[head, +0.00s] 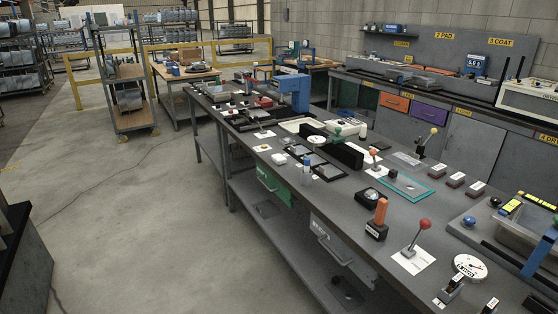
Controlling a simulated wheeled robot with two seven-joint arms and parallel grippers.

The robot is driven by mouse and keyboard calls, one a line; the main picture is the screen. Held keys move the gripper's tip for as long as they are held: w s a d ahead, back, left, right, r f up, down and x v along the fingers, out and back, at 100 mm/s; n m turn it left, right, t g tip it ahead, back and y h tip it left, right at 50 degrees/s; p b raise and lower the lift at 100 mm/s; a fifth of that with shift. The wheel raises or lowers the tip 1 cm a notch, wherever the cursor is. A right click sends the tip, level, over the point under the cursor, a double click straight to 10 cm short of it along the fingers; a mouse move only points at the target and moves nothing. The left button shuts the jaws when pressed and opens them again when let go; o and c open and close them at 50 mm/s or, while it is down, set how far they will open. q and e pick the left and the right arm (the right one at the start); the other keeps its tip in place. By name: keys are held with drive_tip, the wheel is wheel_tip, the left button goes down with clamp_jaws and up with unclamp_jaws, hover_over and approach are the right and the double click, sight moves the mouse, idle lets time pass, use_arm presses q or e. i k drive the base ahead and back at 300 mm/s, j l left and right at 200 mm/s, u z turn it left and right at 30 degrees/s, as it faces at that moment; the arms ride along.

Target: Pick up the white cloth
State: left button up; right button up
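I cannot make out a white cloth for certain. Several flat white pieces lie on the long grey bench (345,205). One white sheet (425,262) lies under a red-knobbed lever (424,225) at the near right. A small white piece (279,158) lies near the bench's front edge, further back. Another white sheet (264,134) lies beyond it. These look like paper or labels, but the small one is too small to tell. Neither of my grippers is in view.
The bench holds an orange-handled tool (381,212), a teal-edged plate (405,186), a round dial (470,267) and a blue machine (293,92). A shelf cart (128,118) stands at the back left. The concrete floor (140,220) left of the bench is mostly clear.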

sight(278, 159)
drive_tip(key=i+j+u, duration=0.1)
drive_tip(key=i+j, duration=0.9)
drive_tip(key=i, duration=0.2)
drive_tip(key=i+j+u, duration=0.15)
drive_tip(key=i+j, duration=0.35)
drive_tip(key=i, duration=0.15)
